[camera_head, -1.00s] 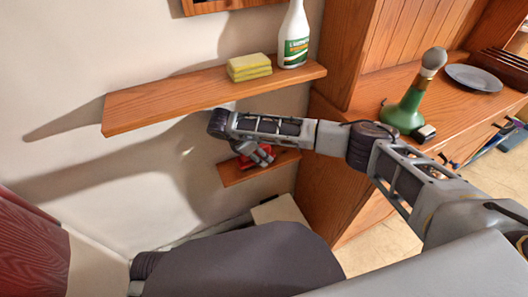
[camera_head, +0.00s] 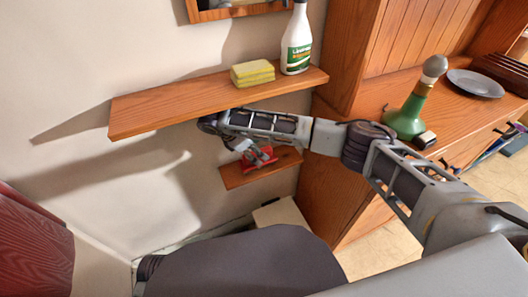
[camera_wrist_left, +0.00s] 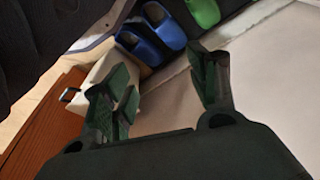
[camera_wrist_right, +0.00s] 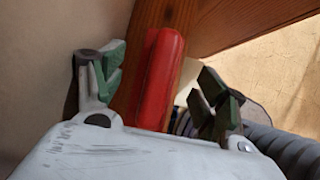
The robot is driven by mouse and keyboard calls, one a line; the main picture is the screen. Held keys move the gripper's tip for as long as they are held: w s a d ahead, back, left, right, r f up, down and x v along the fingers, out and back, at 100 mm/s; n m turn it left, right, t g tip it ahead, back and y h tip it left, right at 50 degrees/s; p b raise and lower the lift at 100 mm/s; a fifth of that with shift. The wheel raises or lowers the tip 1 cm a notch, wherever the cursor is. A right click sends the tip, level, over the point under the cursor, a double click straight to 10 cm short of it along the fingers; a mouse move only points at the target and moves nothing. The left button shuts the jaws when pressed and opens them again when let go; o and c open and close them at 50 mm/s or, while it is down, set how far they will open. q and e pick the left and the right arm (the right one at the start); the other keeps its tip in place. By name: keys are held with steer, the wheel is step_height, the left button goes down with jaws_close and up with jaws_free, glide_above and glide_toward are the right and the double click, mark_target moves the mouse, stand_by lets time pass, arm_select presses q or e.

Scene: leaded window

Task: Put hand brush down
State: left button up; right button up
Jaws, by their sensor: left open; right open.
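The red hand brush (camera_head: 262,157) lies on the small lower wooden shelf (camera_head: 233,179) against the wall. My right gripper (camera_head: 243,146) is just above and beside it, partly covering it. In the right wrist view the brush's red handle (camera_wrist_right: 160,80) shows beyond and between the spread fingers of the open right gripper (camera_wrist_right: 163,68), apparently clear of both fingertips. The brush's bristles cannot be made out. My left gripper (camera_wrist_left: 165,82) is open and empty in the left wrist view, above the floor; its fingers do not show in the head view.
Blue shoes (camera_wrist_left: 150,38) lie below the left gripper.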

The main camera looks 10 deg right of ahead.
steer(key=shift+v, duration=0.95)
steer(key=shift+a+r+p, duration=0.15)
steer(key=shift+r+p, duration=0.1)
steer(key=shift+p, duration=0.05)
arm_select(q)
steer(key=shift+w+a+f, duration=0.15)
steer(key=shift+w+f, duration=0.1)
steer(key=shift+f, duration=0.3)
steer(key=shift+r, duration=0.1)
